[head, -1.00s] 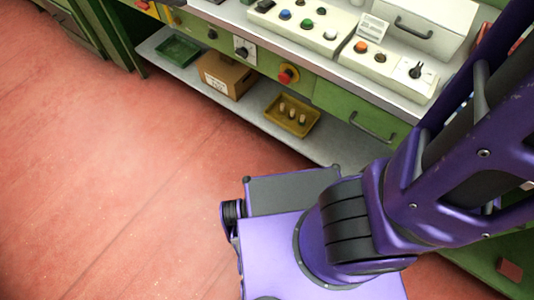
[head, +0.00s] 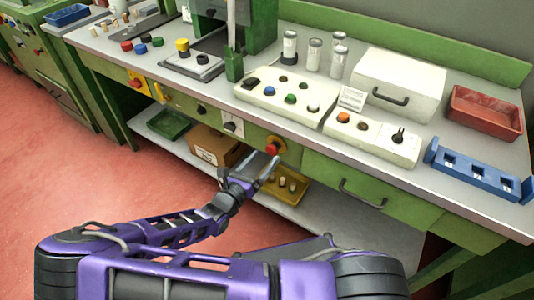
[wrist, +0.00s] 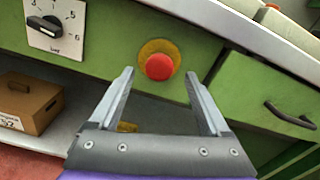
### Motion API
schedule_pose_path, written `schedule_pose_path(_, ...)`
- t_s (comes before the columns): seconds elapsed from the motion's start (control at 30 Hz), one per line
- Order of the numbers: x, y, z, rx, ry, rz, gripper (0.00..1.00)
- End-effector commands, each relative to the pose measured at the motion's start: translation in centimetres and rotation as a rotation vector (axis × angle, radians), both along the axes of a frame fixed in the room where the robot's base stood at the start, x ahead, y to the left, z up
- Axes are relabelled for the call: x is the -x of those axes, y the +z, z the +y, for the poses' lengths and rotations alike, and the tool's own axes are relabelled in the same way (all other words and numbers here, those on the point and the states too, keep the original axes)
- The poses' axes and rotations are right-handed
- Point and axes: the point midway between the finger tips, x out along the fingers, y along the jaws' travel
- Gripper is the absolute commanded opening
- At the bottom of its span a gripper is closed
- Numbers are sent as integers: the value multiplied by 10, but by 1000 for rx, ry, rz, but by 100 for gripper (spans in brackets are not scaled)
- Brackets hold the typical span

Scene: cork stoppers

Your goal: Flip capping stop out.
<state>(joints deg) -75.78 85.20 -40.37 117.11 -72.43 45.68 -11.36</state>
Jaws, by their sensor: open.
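A red mushroom button (head: 272,148) on a yellow round backing sits on the green front panel of the bench. In the wrist view the red button (wrist: 159,67) shows between my fingertips, its face toward the camera. My gripper (head: 250,167) is open and empty in front of the panel, just left of the button in the head view. In the wrist view my gripper (wrist: 160,74) has one finger on each side of the button; I cannot tell whether either touches it. No label naming the capping stop is readable.
A rotary knob on a white plate (head: 232,127) is left of the button. A drawer handle (head: 362,194) is to the right. Below, a shelf holds a green tray (head: 168,124), a cardboard box (head: 208,146) and a yellow tray (head: 300,190). White control boxes (head: 283,97) stand on top.

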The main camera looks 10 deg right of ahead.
Motion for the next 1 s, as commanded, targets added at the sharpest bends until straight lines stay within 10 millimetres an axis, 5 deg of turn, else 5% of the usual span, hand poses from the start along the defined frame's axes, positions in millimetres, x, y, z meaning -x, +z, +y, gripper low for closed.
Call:
schedule_pose_path(0.2, -17, 0, -18, -1, -1, -1, 81)
schedule_pose_path(0.57, -21, 0, -21, -1, 0, 1, 81)
schedule_pose_path(1.0, -21, 0, -21, -1, 0, 0, 2)
